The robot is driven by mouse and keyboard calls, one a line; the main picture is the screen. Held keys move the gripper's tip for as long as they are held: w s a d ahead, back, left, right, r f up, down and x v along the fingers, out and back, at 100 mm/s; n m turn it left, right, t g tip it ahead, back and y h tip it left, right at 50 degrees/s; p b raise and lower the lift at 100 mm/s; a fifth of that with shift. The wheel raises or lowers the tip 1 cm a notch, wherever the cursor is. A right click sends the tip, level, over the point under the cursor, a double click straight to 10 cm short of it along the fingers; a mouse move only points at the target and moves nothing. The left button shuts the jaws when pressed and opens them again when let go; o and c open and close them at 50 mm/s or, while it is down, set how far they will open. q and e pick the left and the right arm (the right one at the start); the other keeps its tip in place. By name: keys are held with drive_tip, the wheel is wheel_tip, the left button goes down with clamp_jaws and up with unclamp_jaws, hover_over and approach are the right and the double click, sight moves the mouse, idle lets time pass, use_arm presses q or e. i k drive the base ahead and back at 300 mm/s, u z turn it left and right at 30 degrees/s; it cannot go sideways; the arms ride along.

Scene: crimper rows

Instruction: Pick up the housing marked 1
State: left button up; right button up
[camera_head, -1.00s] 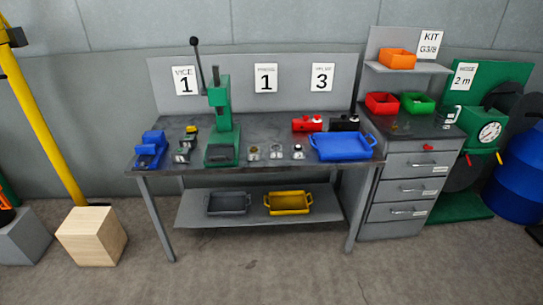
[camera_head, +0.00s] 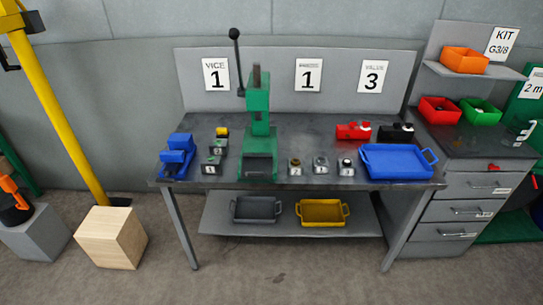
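The marks are too small to read, so I cannot tell which is the housing marked 1. Neither of my grippers is in view.
The bench (camera_head: 300,135) carries a blue vice (camera_head: 177,157), the tall green press (camera_head: 259,140), a red block (camera_head: 353,131), a black block (camera_head: 396,133) and a blue tray (camera_head: 398,162). Drawers (camera_head: 470,190) stand right; a wooden cube (camera_head: 112,238) lies left. The floor in front is clear.

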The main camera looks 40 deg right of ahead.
sight(317, 168)
drive_tip(key=u, duration=0.1)
drive_tip(key=i, duration=1.8)
drive_tip(key=z, duration=0.75)
